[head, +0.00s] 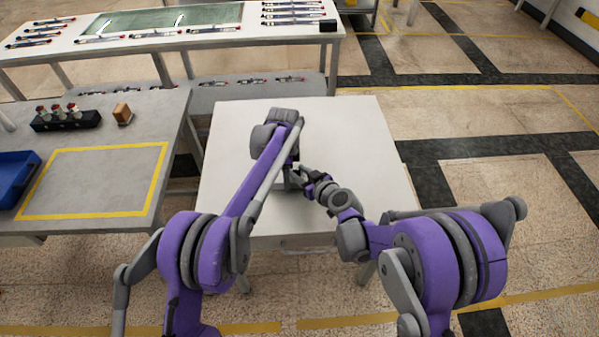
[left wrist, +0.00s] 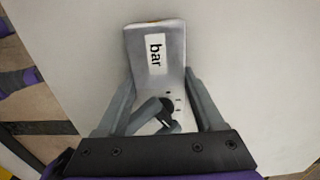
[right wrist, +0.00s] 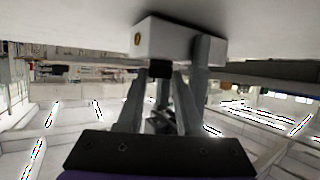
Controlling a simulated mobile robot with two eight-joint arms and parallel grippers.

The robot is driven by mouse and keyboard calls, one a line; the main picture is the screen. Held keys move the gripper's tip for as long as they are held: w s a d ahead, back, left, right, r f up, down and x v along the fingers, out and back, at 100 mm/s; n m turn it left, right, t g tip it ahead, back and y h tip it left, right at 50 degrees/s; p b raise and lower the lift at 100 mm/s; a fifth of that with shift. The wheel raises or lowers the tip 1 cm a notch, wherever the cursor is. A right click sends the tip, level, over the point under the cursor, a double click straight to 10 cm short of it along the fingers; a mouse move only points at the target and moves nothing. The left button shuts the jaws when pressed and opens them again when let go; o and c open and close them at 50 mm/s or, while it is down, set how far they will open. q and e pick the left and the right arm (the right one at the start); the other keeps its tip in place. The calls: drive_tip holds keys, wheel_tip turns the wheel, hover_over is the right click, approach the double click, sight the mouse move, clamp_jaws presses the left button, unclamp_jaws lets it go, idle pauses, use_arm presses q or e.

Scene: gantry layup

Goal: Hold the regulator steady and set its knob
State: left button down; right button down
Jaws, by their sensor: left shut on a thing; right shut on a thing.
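The regulator is a pale grey block with a "bar" label (left wrist: 155,55), on the white table (head: 350,130). My left gripper (left wrist: 160,88) has a finger along each side of the block and is shut on it. The knob (right wrist: 160,68) is a small dark cylinder on the side of the regulator (right wrist: 165,40). My right gripper (head: 300,174) is shut on the knob, its fingers on either side of it. In the head view the arms and grippers hide most of the regulator. The knob's marks and setting cannot be read.
The table around the regulator is clear. A grey bench (head: 165,115) on the left has a yellow outlined area, a blue bin (head: 12,178), a black rack (head: 65,121) with red-topped parts and a small orange-brown block (head: 122,112). A longer bench (head: 215,38) stands behind.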

drive_tip(key=c, duration=0.5)
unclamp_jaws()
drive_tip(key=shift+c, duration=0.2)
drive_tip(key=shift+y, duration=0.3)
